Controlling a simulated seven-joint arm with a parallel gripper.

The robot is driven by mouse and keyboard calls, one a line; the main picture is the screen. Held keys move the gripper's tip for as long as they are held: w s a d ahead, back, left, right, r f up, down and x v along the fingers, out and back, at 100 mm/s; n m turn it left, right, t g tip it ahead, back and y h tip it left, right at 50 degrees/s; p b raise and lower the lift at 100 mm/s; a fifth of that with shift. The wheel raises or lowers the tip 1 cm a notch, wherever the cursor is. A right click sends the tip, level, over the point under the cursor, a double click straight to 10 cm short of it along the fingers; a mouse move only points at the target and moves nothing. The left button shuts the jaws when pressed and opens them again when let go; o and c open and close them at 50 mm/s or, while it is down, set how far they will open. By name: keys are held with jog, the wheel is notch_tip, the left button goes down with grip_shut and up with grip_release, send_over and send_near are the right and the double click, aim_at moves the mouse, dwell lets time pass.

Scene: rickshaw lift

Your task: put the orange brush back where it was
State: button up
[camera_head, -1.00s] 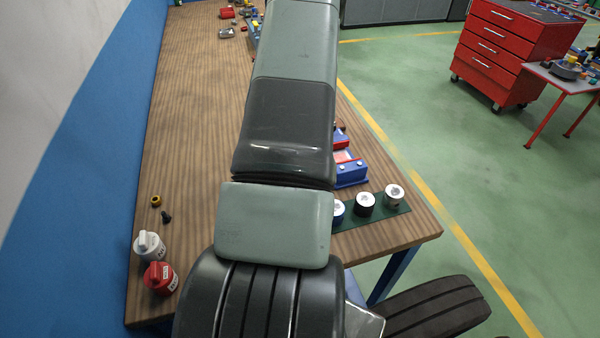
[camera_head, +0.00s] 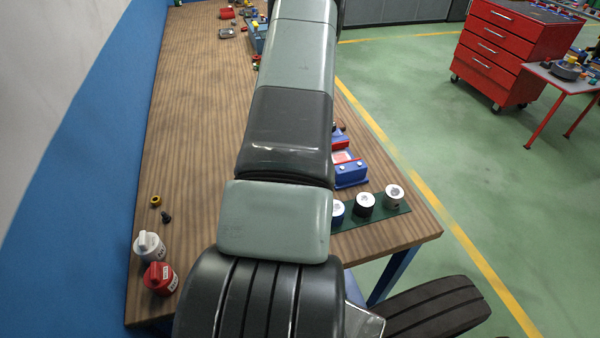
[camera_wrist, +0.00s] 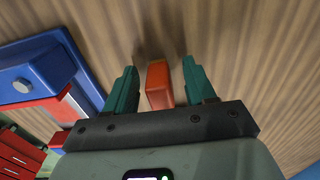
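The orange brush (camera_wrist: 158,85) shows as an upright orange block in the wrist view. My gripper (camera_wrist: 160,75) has its two teal fingers spread, one on each side of the brush, with a narrow gap visible on both sides. The brush's lower part is hidden behind the gripper's dark crossbar. The wooden bench top lies beyond the fingertips, and I cannot tell whether the brush touches it. In the head view my arm hides the gripper and the brush.
A blue fixture with a red part (camera_wrist: 45,75) is left of the fingers in the wrist view. In the head view, a green strip with several round parts (camera_head: 380,214) lies near the bench's right edge. White (camera_head: 149,246) and red (camera_head: 160,278) knobs stand front left.

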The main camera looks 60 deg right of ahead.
jog(key=shift+r, duration=0.15)
notch_tip(320, 180, up, 12)
dwell(0.4)
jog(key=shift+o, duration=0.3)
jog(key=shift+o, duration=1.3)
jog(key=shift+d+r, duration=0.25)
jog(key=o, duration=0.5)
jog(key=shift+m+g, duration=0.3)
jog(key=w+d+r, duration=0.1)
jog(key=d+r, duration=0.1)
jog(key=r, duration=0.1)
jog(key=w+d+r, duration=0.1)
jog(key=r, duration=0.2)
jog(key=d+r, duration=0.2)
jog(key=r, duration=0.1)
jog(key=shift+w+d, duration=0.3)
jog(key=shift+w, duration=0.1)
jog(key=w+r, duration=0.5)
jog(key=r, duration=0.4)
jog(key=f, duration=0.9)
jog(key=shift+d, duration=0.4)
